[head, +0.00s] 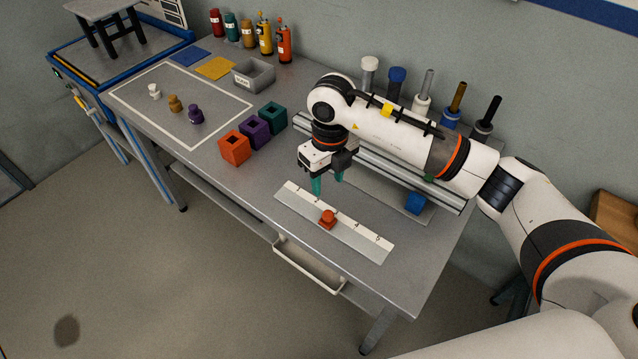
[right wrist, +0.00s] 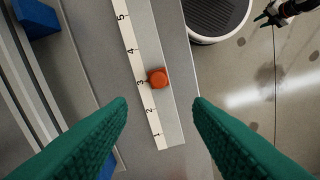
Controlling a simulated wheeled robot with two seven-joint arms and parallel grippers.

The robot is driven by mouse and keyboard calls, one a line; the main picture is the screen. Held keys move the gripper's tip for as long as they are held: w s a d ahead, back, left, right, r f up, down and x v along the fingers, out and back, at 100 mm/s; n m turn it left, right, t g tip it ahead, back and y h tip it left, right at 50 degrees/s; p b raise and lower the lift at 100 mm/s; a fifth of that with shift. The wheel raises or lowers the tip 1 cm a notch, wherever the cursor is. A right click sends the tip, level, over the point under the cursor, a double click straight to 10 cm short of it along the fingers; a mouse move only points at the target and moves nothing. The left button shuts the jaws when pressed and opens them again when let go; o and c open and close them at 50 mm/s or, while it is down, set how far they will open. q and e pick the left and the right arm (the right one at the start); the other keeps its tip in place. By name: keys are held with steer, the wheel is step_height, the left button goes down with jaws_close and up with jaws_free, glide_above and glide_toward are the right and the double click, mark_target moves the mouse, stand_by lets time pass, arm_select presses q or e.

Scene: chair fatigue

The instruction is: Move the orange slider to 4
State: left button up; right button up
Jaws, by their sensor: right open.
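The orange slider (head: 328,218) is a small block with a round knob on a pale scale strip (head: 354,240) near the table's front edge. In the right wrist view, the slider (right wrist: 157,78) sits beside the mark 3. The numbers run from 1 nearest the fingers to 5 at the top of that view. My right gripper (head: 327,182) is open and empty, pointing down above the strip toward its low-number end. Its green fingers (right wrist: 160,105) are apart, with the slider ahead between their lines. A small dark gripper with green tips, seemingly my left (right wrist: 264,19), shows at the wrist view's top right.
A blue block (head: 415,203) lies by metal rails (head: 375,165) behind the strip. Orange, purple and green hollow cubes (head: 234,148) stand left of the strip. Several upright tools (head: 422,95) stand along the back. The table in front of the cubes is clear.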

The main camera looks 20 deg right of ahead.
steer(key=w, duration=0.1)
steer(key=p, duration=0.2)
glide_above(330, 215)
step_height(330, 215, down, 6)
steer(key=shift+s+a, duration=0.15)
steer(key=f, duration=0.3)
steer(key=f+p, duration=0.1)
steer(key=shift+w+f, duration=0.25)
steer(key=shift+f, duration=0.3)
steer(key=shift+c, duration=1)
jaws_close()
arm_select(q)
steer(key=s+r, duration=0.1)
steer(key=r, duration=0.2)
steer(key=shift+s, duration=0.35)
